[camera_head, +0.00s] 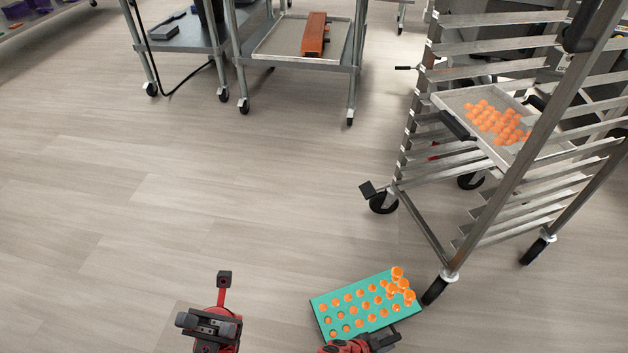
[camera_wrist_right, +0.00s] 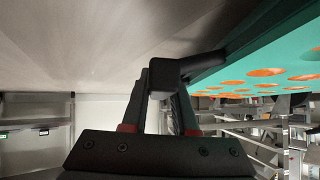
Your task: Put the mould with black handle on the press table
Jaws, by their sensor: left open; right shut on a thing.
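A teal mould (camera_head: 352,288) with orange gummies in its cavities is held in front of me at the bottom of the head view. Several orange pieces bulge or pile up at its right end. In the right wrist view, the mould (camera_wrist_right: 240,72) extends to the right from its black handle (camera_wrist_right: 205,65). My right gripper (camera_head: 378,340) is shut on this handle; it also shows in the right wrist view (camera_wrist_right: 160,82). My left gripper (camera_head: 209,325) is open and empty, left of the mould and apart from it. I cannot tell which surface is the press table.
A wheeled metal rack (camera_head: 490,215) stands at the right, close to the mould's right end. It holds a tray (camera_head: 452,100) with orange gummies and black handles. A wheeled table (camera_head: 345,68) with an orange-brown block (camera_head: 314,35) stands at the back. Open floor lies between.

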